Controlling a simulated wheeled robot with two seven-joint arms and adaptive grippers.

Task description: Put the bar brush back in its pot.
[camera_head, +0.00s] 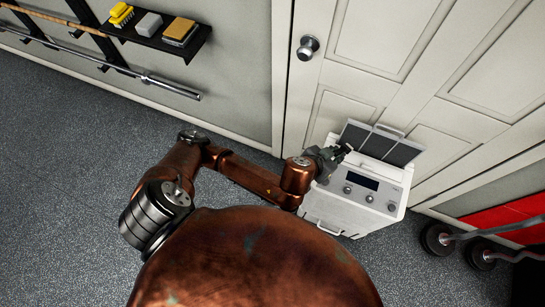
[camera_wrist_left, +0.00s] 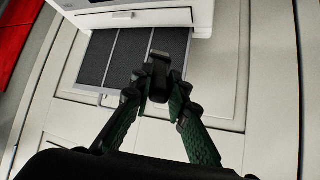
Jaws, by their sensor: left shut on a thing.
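My left gripper (camera_head: 342,151) is over the back of a white cabinet-like machine by the door. In the left wrist view its fingers (camera_wrist_left: 157,88) are shut on a small dark thing (camera_wrist_left: 159,66). The thing is blocky and mostly between the fingertips, and I cannot tell if it is the bar brush. A yellow brush-like thing (camera_head: 121,14) lies on the black wall shelf, at the top left of the head view. I cannot make out a pot in either view. My right gripper is not in view.
The white machine (camera_head: 352,205) has a dark display, knobs and a raised dark panel (camera_head: 385,143). The wall shelf (camera_head: 150,38) also bears a grey block (camera_head: 149,24) and a tan-topped block (camera_head: 180,31). Weights (camera_head: 437,239) stand right. The left floor is clear.

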